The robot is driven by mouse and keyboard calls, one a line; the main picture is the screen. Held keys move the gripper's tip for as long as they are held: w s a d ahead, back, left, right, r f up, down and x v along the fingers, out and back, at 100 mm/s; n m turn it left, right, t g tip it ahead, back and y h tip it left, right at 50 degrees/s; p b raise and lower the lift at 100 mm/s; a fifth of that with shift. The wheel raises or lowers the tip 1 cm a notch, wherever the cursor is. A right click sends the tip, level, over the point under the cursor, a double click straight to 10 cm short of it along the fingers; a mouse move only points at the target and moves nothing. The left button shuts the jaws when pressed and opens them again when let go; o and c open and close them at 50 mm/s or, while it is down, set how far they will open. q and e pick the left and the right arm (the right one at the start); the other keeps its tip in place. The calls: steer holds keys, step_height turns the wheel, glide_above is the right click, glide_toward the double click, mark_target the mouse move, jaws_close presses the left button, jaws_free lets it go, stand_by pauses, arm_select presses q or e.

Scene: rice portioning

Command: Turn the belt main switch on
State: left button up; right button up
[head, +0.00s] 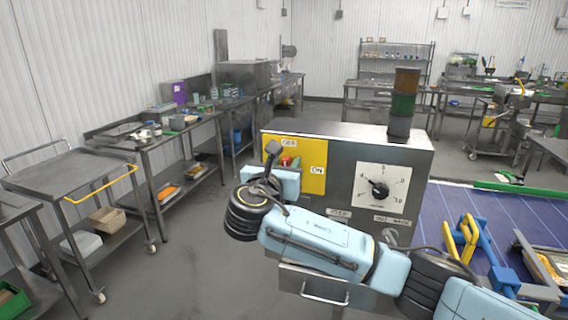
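The belt main switch is on the yellow panel (316,177) at the left of the grey control box (345,145). The panel has an OFF label (290,144) at the top and an ON label (318,170) at the right. A small red part of the switch (287,160) shows, with some green beside it. My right gripper (274,156) is in front of the panel's left part and hides much of the switch. One dark finger shows; the other cannot be made out, nor whether it touches the switch. My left gripper is not in view.
A dial (380,191) is on the box's right half, and a signal tower (403,100) stands on top. The blue belt (445,205) runs at the right. A steel cart (70,175) and worktables line the left, with open floor between.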

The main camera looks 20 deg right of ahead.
jaws_close()
steer(key=shift+m, duration=0.3)
steer(key=m, duration=0.3)
steer(key=shift+s+d+f, duration=0.2)
steer(key=shift+s+d, duration=0.05)
steer(key=shift+d, duration=0.15)
steer(key=m+b, duration=0.2)
steer(key=m, duration=0.2)
steer(key=d+f+m+b, duration=0.1)
steer(key=m, duration=0.4)
steer(key=s+f+m+b, duration=0.1)
steer(key=m+b, duration=0.1)
steer(key=m, duration=0.3)
steer(key=shift+d+f+b, duration=0.2)
steer(key=shift+f+b, duration=0.05)
steer(key=shift+b, duration=0.1)
steer(key=shift+m, duration=0.3)
